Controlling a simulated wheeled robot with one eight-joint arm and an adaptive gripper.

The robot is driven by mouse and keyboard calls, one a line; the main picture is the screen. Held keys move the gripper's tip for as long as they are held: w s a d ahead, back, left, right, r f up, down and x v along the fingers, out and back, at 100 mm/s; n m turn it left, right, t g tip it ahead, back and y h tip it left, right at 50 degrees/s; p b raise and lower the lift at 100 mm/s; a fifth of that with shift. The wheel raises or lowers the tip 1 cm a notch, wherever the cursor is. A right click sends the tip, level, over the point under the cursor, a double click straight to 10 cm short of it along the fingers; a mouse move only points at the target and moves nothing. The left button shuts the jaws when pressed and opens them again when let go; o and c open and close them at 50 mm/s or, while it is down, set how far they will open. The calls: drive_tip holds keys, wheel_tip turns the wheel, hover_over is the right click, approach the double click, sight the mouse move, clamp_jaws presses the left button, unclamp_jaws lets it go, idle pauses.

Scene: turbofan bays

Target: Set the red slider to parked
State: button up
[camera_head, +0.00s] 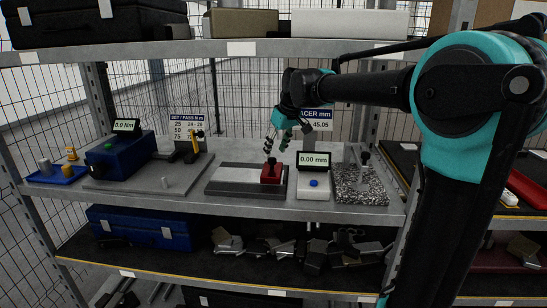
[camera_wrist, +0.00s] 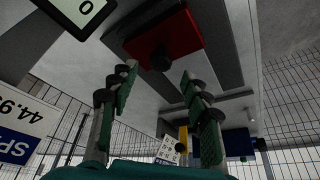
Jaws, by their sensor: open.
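The red slider (camera_head: 271,175) is a block with a dark knob on top. It sits at the right end of a flat grey track plate (camera_head: 222,187), with a pale strip to its left. My gripper (camera_head: 278,146) is just above the slider, its fingers pointing down. In the wrist view, the red slider (camera_wrist: 185,33) and its knob lie beyond the open fingertips of my gripper (camera_wrist: 160,88). The knob shows between the fingers in that picture, and nothing is held. Whether a fingertip touches the knob cannot be told.
A 0.00 mm display (camera_head: 314,159) stands right of the slider, behind a white block with a blue button (camera_head: 314,183). A speckled stone plate (camera_head: 361,186) with a stand is further right. A blue torque unit (camera_head: 122,155) is left. A shelf hangs above.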

sight(273, 159)
drive_tip(key=shift+x, duration=1.95)
drive_tip(key=shift+s, duration=0.1)
drive_tip(key=shift+c, duration=0.4)
clamp_jaws()
